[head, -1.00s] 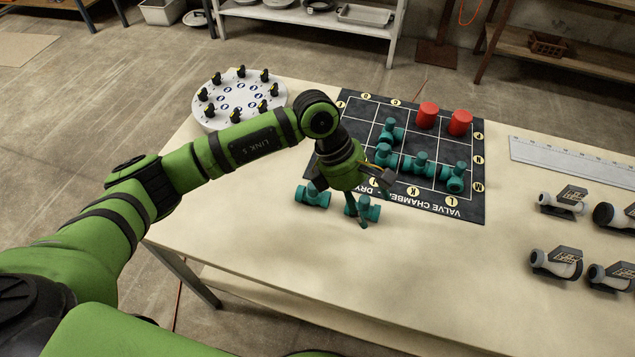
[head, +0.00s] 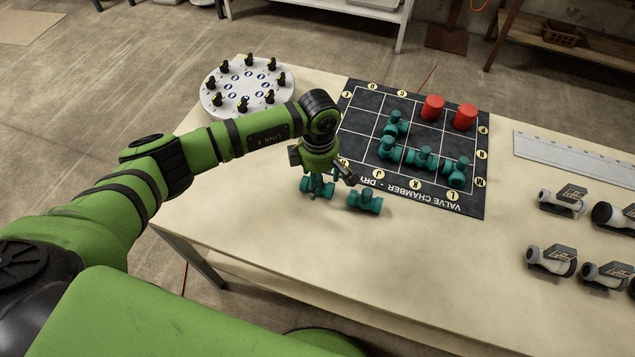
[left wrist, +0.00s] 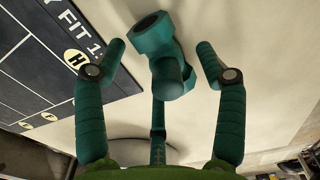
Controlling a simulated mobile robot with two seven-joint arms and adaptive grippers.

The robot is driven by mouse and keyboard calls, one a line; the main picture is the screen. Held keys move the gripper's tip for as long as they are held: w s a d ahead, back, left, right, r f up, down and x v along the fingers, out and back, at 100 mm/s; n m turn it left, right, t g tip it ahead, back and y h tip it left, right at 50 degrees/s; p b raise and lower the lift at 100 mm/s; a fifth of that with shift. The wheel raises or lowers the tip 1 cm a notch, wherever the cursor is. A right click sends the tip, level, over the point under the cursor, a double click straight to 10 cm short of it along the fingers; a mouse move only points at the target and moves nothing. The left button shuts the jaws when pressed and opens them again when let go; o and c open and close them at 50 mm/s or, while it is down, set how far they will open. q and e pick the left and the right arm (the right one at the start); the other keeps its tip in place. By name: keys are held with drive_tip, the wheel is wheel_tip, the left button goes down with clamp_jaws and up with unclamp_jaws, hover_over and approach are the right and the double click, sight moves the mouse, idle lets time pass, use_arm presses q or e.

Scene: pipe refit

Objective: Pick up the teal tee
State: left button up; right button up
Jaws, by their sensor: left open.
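Two teal tees lie on the bare tabletop in front of the dark mat. My left gripper (head: 319,191), with teal-green fingers, is low over the left one of them, pointing down. In the left wrist view this teal tee (left wrist: 152,38) shows between the spread fingers, with clear gaps at both sides. The gripper is open and empty. In the head view the fingers partly hide this tee. The other loose teal tee (head: 365,201) lies just to the right of the gripper. My right gripper is not in view.
The dark grid mat (head: 430,198) holds several teal fittings and two red cylinders (head: 432,108). A round white tray (head: 225,106) with black-and-yellow pieces stands at the back left. Grey valve parts (head: 552,260) and a ruler plate (head: 570,158) are at right. The front tabletop is clear.

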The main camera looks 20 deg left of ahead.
use_arm(q)
drive_tip(key=c, duration=1.1)
drive_tip(key=shift+c, duration=0.2)
